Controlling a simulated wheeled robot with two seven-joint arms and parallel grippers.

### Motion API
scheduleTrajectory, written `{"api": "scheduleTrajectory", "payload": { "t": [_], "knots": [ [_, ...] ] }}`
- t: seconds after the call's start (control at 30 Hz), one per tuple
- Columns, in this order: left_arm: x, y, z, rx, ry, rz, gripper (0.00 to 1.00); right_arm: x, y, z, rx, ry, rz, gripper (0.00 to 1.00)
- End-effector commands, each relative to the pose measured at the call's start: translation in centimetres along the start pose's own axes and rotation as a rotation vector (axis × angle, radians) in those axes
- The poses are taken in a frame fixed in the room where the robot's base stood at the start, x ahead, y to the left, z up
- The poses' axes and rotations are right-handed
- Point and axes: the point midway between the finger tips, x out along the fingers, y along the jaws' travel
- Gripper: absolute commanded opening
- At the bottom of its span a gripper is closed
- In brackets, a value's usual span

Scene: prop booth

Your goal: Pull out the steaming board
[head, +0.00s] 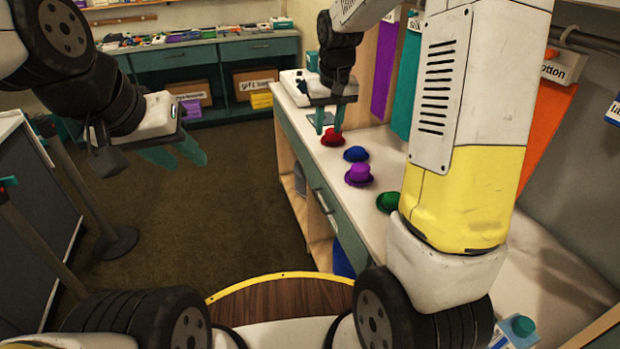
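I cannot pick out a steaming board for certain. The white-topped counter (300,113) on the right has a teal front panel (345,228) with a metal handle (325,201), and looks closed. My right gripper (329,122) is open and points down over the counter's far part, its fingers just above or beside a red hat (332,139); contact cannot be told. My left gripper (185,156) is open and empty over the carpet, left of the counter and apart from it. My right arm hides part of the counter.
Blue (356,154), purple (358,175) and green (388,202) hats lie along the counter. Barrier posts (115,243) stand at left. A teal cabinet (215,58) stands at the back. The carpet (200,220) between is clear.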

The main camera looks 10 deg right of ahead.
Motion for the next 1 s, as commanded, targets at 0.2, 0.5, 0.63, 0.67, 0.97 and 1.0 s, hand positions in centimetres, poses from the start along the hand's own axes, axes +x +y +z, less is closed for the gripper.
{"api": "scheduleTrajectory", "payload": {
  "t": [0.2,0.5,0.63,0.67,0.97,1.0],
  "knots": [
    [0.0,0.0,0.0,0.0,0.0,0.0,0.36,10.5,-0.5,-3.9,-0.044,-0.102,0.064,0.33],
    [0.0,0.0,0.0,0.0,0.0,0.0,0.36,23.6,-1.3,-5.1,-0.105,-0.2,0.139,0.33],
    [0.0,0.0,0.0,0.0,0.0,0.0,0.36,26.5,-1.5,-4.9,-0.122,-0.22,0.155,0.33],
    [0.0,0.0,0.0,0.0,0.0,0.0,0.36,26.9,-1.5,-4.9,-0.124,-0.222,0.157,0.33],
    [0.0,0.0,0.0,0.0,0.0,0.0,0.36,30.6,-1.0,-4.1,-0.128,-0.229,0.162,0.33],
    [0.0,0.0,0.0,0.0,0.0,0.0,0.36,31.3,-0.9,-3.9,-0.128,-0.229,0.162,0.33]
  ]
}}
